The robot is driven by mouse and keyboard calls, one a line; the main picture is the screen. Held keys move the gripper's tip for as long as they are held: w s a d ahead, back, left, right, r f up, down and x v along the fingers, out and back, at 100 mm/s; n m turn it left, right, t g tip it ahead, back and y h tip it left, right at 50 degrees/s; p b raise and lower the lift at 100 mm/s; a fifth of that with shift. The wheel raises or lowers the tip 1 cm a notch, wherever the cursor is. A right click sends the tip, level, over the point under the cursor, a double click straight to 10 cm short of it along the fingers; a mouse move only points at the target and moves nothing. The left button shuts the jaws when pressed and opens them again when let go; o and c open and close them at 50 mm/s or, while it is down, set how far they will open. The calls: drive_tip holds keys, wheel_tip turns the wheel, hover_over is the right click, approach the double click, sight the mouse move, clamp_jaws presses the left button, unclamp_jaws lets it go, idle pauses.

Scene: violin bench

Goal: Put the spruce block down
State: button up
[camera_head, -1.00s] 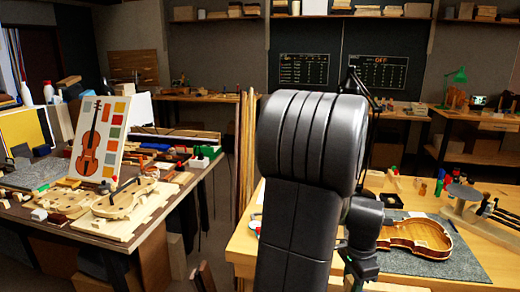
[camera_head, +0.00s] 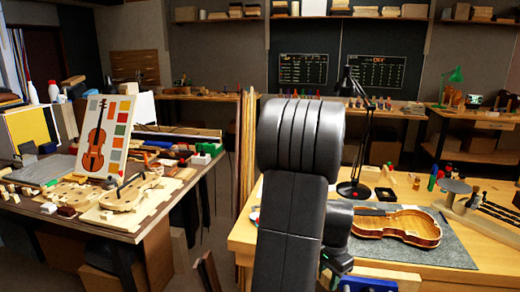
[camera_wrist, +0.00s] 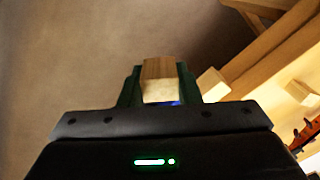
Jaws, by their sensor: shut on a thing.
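In the wrist view my gripper (camera_wrist: 159,86) is shut on a pale wooden block, the spruce block (camera_wrist: 160,80), which sticks out between its two dark green fingers. A small blue patch shows just below the block. The brown floor lies behind the block there, with the bench's wooden edge to the upper right. In the head view my own arm stands in front of the right bench (camera_head: 490,262) and hides the block and most of the gripper.
A violin body (camera_head: 418,230) lies on a grey mat (camera_head: 455,250) on the right bench, near a black lamp (camera_head: 358,150). A blue object (camera_head: 372,284) shows at the bottom edge. The left bench (camera_head: 150,228) is crowded with violin parts. Pale blocks (camera_wrist: 213,85) show in the wrist view.

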drive_tip(key=w+a+f+n, duration=0.4)
drive_tip(key=a+f+n, duration=0.2)
drive_tip(key=a, duration=0.3)
drive_tip(key=w+a+f+n+p, duration=0.1)
drive_tip(key=w+a+f+n, duration=0.4)
drive_tip(key=a, duration=0.5)
drive_tip(key=shift+w+f+n, duration=0.15)
drive_tip(key=shift+f+n, duration=0.25)
drive_tip(key=shift+f, duration=0.1)
drive_tip(key=shift+a, duration=0.1)
